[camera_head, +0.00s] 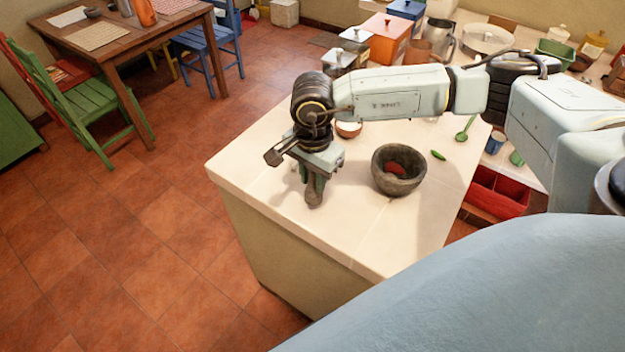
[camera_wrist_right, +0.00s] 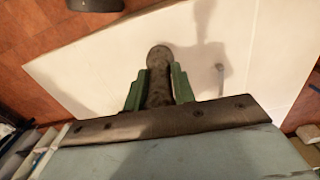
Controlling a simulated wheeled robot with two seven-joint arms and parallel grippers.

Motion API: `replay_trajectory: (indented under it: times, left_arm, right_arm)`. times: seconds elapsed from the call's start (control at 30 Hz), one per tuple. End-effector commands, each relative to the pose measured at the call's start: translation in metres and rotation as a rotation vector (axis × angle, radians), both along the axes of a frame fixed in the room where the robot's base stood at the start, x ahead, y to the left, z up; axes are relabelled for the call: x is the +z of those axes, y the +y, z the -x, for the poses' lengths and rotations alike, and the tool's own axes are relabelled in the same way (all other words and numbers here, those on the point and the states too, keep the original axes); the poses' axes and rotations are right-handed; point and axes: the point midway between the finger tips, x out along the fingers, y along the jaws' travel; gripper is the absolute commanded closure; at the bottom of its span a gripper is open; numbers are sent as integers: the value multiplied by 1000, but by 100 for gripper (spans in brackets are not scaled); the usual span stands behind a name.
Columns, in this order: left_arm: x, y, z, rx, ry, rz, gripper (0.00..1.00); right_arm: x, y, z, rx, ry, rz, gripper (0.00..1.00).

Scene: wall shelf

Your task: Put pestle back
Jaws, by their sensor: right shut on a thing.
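My right gripper (camera_head: 313,180) points down over the pale counter (camera_head: 360,233) and is shut on the dark stone pestle (camera_head: 315,194). In the right wrist view the pestle (camera_wrist_right: 159,62) sits between the two green fingers, its rounded end sticking out past them over the white top. I cannot tell whether that end touches the counter. The dark stone mortar (camera_head: 399,186) stands upright to the right of the pestle, apart from it, with something red inside. My left gripper is not in view.
A small bowl (camera_head: 348,129) stands behind my right gripper. A green chili (camera_head: 438,154) and a green spoon (camera_head: 465,130) lie right of the mortar. Canisters and an orange box (camera_head: 387,40) crowd the back. The counter's front left is clear.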

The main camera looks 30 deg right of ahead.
Motion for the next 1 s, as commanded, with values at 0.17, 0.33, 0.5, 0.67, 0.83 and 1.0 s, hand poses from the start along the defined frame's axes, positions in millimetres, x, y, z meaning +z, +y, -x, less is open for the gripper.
replay_trajectory:
  times: [0.17, 0.33, 0.5, 0.67, 0.83, 1.0]
  left_arm:
    - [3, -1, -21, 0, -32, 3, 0]
    - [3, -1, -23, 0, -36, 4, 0]
    - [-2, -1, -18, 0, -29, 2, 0]
    - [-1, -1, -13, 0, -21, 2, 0]
    - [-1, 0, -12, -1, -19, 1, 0]
    - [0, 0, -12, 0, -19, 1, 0]
  right_arm:
    - [-16, 0, 0, 1, -1, 0, 97]
    - [-16, 0, 0, 1, -2, -1, 97]
    - [-20, 0, 0, 1, -1, 0, 97]
    - [-19, 0, 0, 1, 0, 0, 57]
    - [-19, 0, 0, 1, 0, 0, 53]
    - [-18, 0, 0, 1, 0, 0, 53]
